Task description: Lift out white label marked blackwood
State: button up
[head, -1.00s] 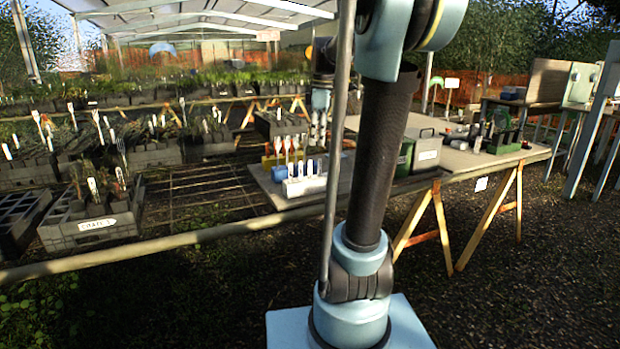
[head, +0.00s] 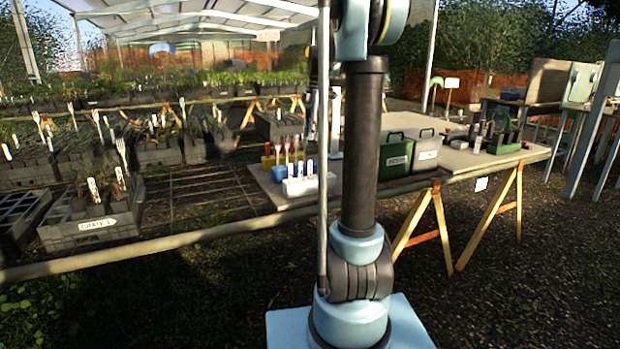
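Several upright labels or markers with white and dark blue parts (head: 298,169) stand in a white holder (head: 303,187) on the table. Behind them, several white-and-red upright pieces (head: 287,148) stand by small yellow, red and blue containers. More white labels stand in the plant crates at left, such as one in the front crate (head: 93,190). No label's writing reads as blackwood at this size.
A green box (head: 396,154) and a grey box (head: 427,153) stand on the table (head: 480,165) right of my arm. Small bottles and a dark green caddy (head: 505,143) sit further right. A grey crate (head: 85,233) with a "CRATE" tag stands at front left. Bare slatted bench (head: 205,190) lies between.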

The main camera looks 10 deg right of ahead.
send_over(310, 161)
notch_tip(310, 161, down, 7)
jog(key=shift+w+f, duration=0.15)
jog(key=shift+f, duration=2.35)
grip_shut()
